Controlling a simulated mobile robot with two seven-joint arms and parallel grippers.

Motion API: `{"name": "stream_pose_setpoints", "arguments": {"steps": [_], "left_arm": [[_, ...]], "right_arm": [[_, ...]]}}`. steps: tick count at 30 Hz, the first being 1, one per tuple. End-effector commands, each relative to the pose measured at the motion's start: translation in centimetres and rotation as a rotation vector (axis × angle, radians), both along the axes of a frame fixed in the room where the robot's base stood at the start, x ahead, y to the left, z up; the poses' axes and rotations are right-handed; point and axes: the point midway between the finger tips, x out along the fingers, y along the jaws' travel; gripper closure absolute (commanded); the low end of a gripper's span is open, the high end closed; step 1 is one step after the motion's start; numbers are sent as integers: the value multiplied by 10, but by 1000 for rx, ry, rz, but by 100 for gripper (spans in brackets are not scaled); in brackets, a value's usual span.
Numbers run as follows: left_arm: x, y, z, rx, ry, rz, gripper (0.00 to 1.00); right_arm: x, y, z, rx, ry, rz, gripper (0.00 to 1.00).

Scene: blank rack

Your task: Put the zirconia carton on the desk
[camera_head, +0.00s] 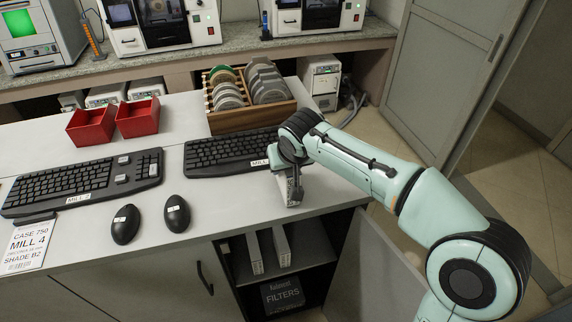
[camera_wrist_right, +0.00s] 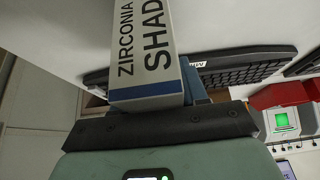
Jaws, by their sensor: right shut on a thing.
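The zirconia carton (camera_wrist_right: 150,52) is a white box with a blue band and the printed words "ZIRCONIA" and "SHAD". It fills the upper middle of the right wrist view. My right gripper (camera_head: 287,176) is shut on the carton, over the right front part of the white desk (camera_head: 225,228). In the head view a narrow part of the carton (camera_head: 294,190) shows below the gripper, near the desk's right edge. I cannot tell whether its lower end touches the desk. My left gripper is not in view.
Two keyboards (camera_head: 82,183), two black mice (camera_head: 126,224), two red bins (camera_head: 92,124) and a wooden rack of discs (camera_head: 252,121) stand on the desk. An open cabinet below holds two upright pale cartons (camera_head: 282,247) and a "FILTERS" box (camera_head: 284,294). Bare desk lies left of the gripper.

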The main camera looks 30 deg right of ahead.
Motion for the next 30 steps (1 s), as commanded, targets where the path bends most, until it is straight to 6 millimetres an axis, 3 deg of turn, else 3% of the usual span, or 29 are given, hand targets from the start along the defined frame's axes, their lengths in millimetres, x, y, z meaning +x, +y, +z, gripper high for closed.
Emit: {"name": "stream_pose_setpoints", "arguments": {"steps": [2,3,5,6,17,30], "left_arm": [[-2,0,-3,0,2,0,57],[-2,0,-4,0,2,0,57],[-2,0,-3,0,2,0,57],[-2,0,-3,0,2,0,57],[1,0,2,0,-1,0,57],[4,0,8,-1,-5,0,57]], "right_arm": [[0,0,-3,0,-2,0,100],[0,0,-4,0,1,1,54],[0,0,-3,0,1,1,34],[0,0,-3,0,1,0,32],[0,0,4,0,-2,0,32],[-42,11,79,0,-4,2,32]]}}
